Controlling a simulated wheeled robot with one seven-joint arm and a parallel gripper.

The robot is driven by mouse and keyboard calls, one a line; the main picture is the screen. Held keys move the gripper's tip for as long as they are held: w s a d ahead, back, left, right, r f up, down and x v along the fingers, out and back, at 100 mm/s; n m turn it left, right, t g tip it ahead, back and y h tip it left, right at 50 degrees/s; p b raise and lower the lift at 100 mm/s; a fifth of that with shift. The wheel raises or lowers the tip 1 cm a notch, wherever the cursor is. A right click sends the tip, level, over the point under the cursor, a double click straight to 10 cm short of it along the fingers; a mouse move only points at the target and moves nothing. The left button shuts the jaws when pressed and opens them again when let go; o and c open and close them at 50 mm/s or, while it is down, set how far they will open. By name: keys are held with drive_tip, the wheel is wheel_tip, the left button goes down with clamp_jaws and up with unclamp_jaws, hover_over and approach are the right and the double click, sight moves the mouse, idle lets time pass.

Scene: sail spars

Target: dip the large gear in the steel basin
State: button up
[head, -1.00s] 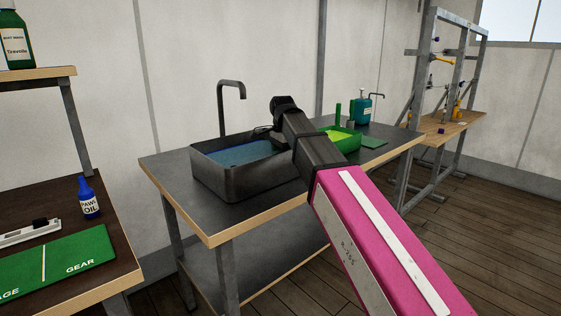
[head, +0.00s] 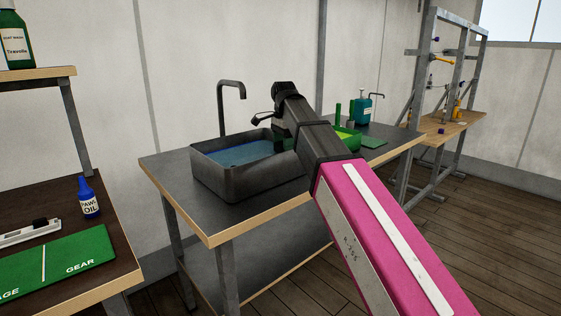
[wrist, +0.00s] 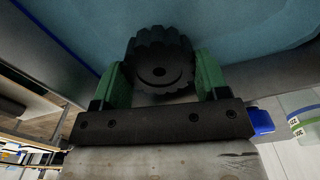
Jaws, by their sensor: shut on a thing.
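The large gear (wrist: 160,50) is dark and toothed with a centre hole. In the wrist view it sits between the green fingers of my gripper (wrist: 156,78), which is shut on it. The steel basin (head: 235,178) is a dark rectangular tub of blue liquid on the middle bench; the liquid fills much of the wrist view (wrist: 230,25). In the head view my gripper is mostly hidden by my wrist, with a dark piece showing above the basin's rim. The gear appears above the liquid, apart from it.
A dark tap (head: 233,88) stands behind the basin. A left table holds a blue oil bottle (head: 88,199) and a green mat (head: 85,252) marked GEAR.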

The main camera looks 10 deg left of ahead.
drive_tip(key=shift+r, duration=4)
drive_tip(key=shift+s, duration=0.15)
